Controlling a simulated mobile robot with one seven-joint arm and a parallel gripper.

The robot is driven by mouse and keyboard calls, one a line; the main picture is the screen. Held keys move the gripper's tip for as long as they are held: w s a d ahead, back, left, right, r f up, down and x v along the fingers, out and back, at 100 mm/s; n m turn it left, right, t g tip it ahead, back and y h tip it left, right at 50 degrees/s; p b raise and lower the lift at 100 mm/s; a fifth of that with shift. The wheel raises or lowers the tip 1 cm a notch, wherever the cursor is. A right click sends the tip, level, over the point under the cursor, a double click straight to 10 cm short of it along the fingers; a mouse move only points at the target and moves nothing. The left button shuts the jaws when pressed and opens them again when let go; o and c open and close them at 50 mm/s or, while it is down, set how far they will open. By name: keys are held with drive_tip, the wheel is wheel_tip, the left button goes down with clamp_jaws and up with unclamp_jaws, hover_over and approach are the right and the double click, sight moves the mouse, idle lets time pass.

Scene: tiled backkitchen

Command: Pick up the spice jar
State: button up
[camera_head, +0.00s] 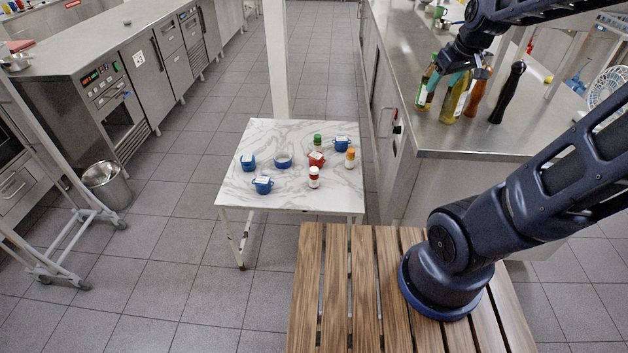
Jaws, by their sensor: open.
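Small jars stand upright on a marble-topped table (240,190): one with a green lid (317,141), one with an orange lid (350,158) and one red and white (314,178). Which one is the spice jar of the task I cannot tell. My gripper (446,86) is open at the upper right, over the steel counter beside some bottles. It is well apart from the table and its jars. Its fingertips overlap the bottles in the picture, and I cannot tell whether they touch.
Blue pots (263,185) and a red pot (316,159) crowd the jars. The steel counter (470,140) holds oil bottles (455,97) and a dark pepper mill (507,92). A metal bucket (107,186) and a rack stand left.

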drive_tip(key=w+a+f+n+t+h, duration=0.2)
drive_tip(key=w+a+f+n, duration=0.2)
drive_tip(key=w+f+n, duration=0.45)
drive_tip(key=w+a+f+n+t+h, duration=0.15)
drive_tip(key=w+a+f+n, duration=0.35)
drive_tip(key=w, duration=0.6)
wheel_tip(320, 180, up, 22)
drive_tip(key=n+t+y, duration=0.7)
drive_tip(key=n+t, duration=0.3)
drive_tip(key=n, duration=1.1)
hover_over(313, 168)
drive_tip(key=v, duration=0.4)
drive_tip(key=shift+m+g, duration=0.25)
wheel_tip(313, 168, down, 59)
drive_tip(key=shift+w+d+r, duration=0.15)
drive_tip(key=shift+w+r, duration=0.05)
drive_tip(key=shift+x, duration=2.5)
drive_tip(key=shift+c, duration=0.4)
